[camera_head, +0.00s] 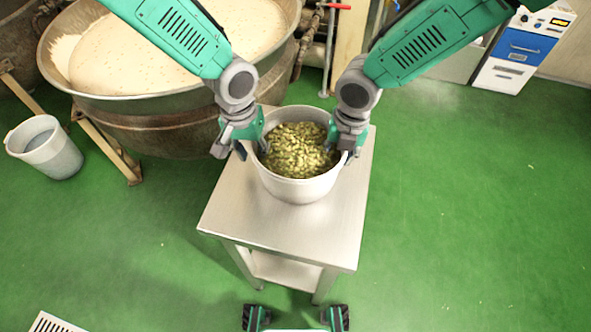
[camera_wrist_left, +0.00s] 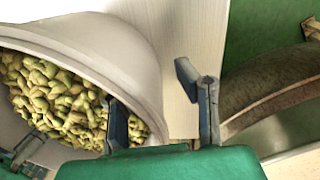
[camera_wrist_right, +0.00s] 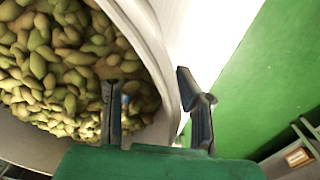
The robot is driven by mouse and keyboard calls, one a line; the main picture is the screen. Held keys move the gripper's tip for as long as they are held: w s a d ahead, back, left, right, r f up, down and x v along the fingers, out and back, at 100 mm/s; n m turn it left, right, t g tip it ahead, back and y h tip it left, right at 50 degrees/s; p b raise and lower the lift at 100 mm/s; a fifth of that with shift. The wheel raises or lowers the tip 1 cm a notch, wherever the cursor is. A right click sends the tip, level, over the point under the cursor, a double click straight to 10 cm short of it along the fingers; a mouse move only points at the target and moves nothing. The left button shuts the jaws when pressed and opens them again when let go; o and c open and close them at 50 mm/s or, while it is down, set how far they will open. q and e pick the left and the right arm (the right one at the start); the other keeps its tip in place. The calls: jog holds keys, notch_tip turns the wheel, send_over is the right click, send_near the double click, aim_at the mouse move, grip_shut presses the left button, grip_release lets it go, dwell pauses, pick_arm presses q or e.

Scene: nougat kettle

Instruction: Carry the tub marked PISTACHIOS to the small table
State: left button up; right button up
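The white tub (camera_head: 298,190), full of green pistachios (camera_head: 298,148), stands upright on the small steel table (camera_head: 270,225), toward its back half. No label on it is visible. My left gripper (camera_head: 252,143) is at the tub's left rim. In the left wrist view its fingers (camera_wrist_left: 160,115) are apart, one inside the tub (camera_wrist_left: 130,60) and one outside. My right gripper (camera_head: 340,150) is at the right rim. In the right wrist view its fingers (camera_wrist_right: 155,110) are also apart, straddling the tub wall (camera_wrist_right: 155,45). Gaps show between wall and fingers.
A large kettle (camera_head: 165,110) of pale mass stands behind and left of the table. A grey bucket (camera_head: 45,148) is on the floor at far left. A blue-and-white cabinet (camera_head: 520,55) stands at back right. The green floor (camera_head: 470,210) to the right is clear.

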pick_arm(q)
jog(key=shift+r, duration=0.1)
pick_arm(e)
jog(key=shift+a, duration=0.1)
pick_arm(q)
jog(key=shift+w+d+r, duration=0.1)
jog(key=shift+d+r, duration=0.05)
jog(key=shift+r, duration=0.05)
pick_arm(e)
jog(key=shift+s, duration=0.1)
jog(key=shift+r, duration=0.15)
jog(key=r, duration=0.6)
jog(key=d+r, duration=0.1)
jog(key=r, duration=0.3)
jog(key=shift+r, duration=0.1)
pick_arm(q)
notch_tip(320, 180, up, 11)
jog(key=a, duration=0.1)
jog(key=shift+r, duration=0.15)
pick_arm(e)
jog(key=shift+a+r, duration=0.15)
jog(key=shift+r, duration=0.55)
jog(key=shift+s+f, duration=0.1)
